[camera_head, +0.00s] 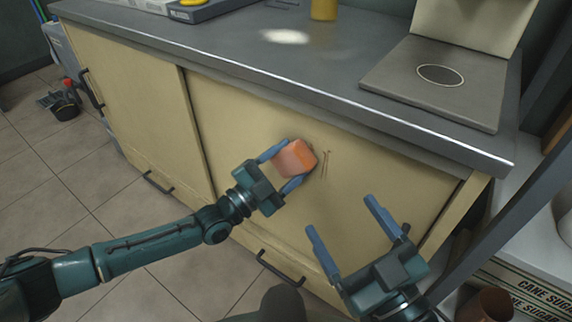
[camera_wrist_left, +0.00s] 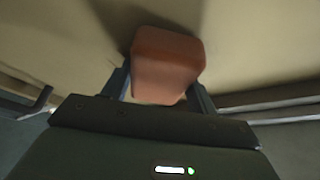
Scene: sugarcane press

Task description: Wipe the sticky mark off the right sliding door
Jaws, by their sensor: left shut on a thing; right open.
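My left gripper (camera_head: 282,166) is shut on an orange-red block, which looks like a sponge (camera_head: 296,158). The sponge is at the face of the right sliding door (camera_head: 237,128), touching it or very close. In the left wrist view the sponge (camera_wrist_left: 168,64) sits between the fingers against the pale door. A faint brownish mark (camera_head: 325,160) shows on the door just right of the sponge. Whether the sponge covers part of it cannot be seen. My right gripper (camera_head: 342,218) is open and empty in front of the door's right part.
The grey countertop (camera_head: 330,75) overhangs the doors, with a metal edge. A press-like machine base (camera_head: 440,78) stands on it at right. Black handles (camera_head: 280,268) stick out along the cabinet bottom. A dark post and sugar boxes (camera_head: 525,290) stand at right.

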